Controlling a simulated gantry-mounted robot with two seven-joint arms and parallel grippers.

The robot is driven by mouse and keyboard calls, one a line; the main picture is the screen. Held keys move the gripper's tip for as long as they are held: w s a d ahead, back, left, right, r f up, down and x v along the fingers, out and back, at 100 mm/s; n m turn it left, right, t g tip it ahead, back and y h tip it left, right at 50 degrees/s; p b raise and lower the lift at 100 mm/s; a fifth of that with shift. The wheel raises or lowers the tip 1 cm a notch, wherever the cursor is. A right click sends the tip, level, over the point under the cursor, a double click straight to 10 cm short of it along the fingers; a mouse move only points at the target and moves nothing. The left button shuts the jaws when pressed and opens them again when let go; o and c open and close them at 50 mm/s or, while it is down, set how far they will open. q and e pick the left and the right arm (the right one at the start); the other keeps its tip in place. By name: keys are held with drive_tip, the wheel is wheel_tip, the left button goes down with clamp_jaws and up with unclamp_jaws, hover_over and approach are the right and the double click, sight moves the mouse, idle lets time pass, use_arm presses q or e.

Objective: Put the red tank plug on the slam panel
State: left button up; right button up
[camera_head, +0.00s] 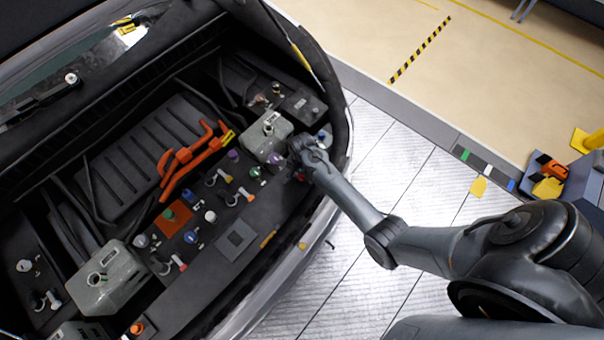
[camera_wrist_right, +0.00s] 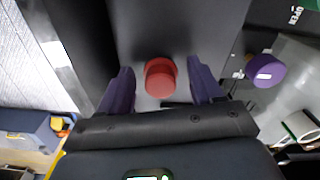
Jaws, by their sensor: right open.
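The red tank plug (camera_wrist_right: 160,77) is in the right wrist view, between the two purple fingers of my right gripper (camera_wrist_right: 162,70). The fingers are open, with a gap on each side of the plug. Dark panel surface (camera_wrist_right: 180,25) lies behind the plug; I cannot tell if the plug touches it. In the head view my right gripper (camera_head: 302,166) is at the front right of the engine bay, over the slam panel (camera_head: 278,212), and mostly hides the plug. My left gripper is not in view.
A grey tank (camera_head: 265,135) stands just left of my right gripper. A purple cap (camera_wrist_right: 265,70) is close by in the wrist view. Orange cables (camera_head: 180,160) cross the bay.

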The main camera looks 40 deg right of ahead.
wheel_tip(320, 180, up, 11)
drive_tip(key=s+a+r+n+t, duration=0.1)
drive_tip(key=s+a+r+n, duration=0.3)
drive_tip(key=s+n, duration=0.4)
drive_tip(key=s+a+r+n+t, duration=0.2)
drive_tip(key=s+a+r+n, duration=0.3)
drive_tip(key=s, duration=0.7)
drive_tip(key=a+n, duration=0.2)
drive_tip(key=n, duration=0.1)
drive_tip(key=shift+s+t, duration=0.25)
drive_tip(key=shift+t, duration=0.05)
drive_tip(key=shift+a+r+p, duration=0.1)
drive_tip(key=shift+p, duration=0.25)
wheel_tip(320, 180, up, 9)
drive_tip(key=p, duration=0.9)
